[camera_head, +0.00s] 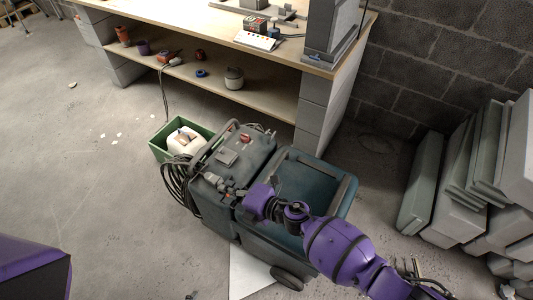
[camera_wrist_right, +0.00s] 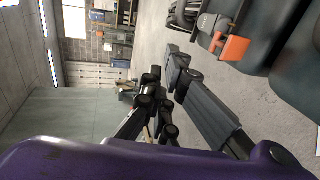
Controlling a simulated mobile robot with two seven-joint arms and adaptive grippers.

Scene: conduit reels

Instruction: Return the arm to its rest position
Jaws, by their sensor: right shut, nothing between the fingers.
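My right arm (camera_head: 338,248) is purple and reaches from the lower right across the dark wheeled machine (camera_head: 247,160). Its gripper (camera_head: 229,197) is small and dark against the machine's near side, hard to separate from the parts behind it. The right wrist view shows the gripper (camera_wrist_right: 167,84) with dark linkages and fingers shut, nothing held. In that view the machine's dark body (camera_wrist_right: 262,45) with an orange part (camera_wrist_right: 235,48) stands close at the upper right. Whether the arm touches the machine cannot be told. My left gripper is not in view.
A workbench (camera_head: 283,105) with a lower shelf stands behind the machine. A green crate (camera_head: 158,152) holding a white container (camera_head: 186,140) and a coil of black hose (camera_head: 177,187) are at its left. Grey slabs (camera_head: 450,195) lean at the right. The floor at left is mostly clear.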

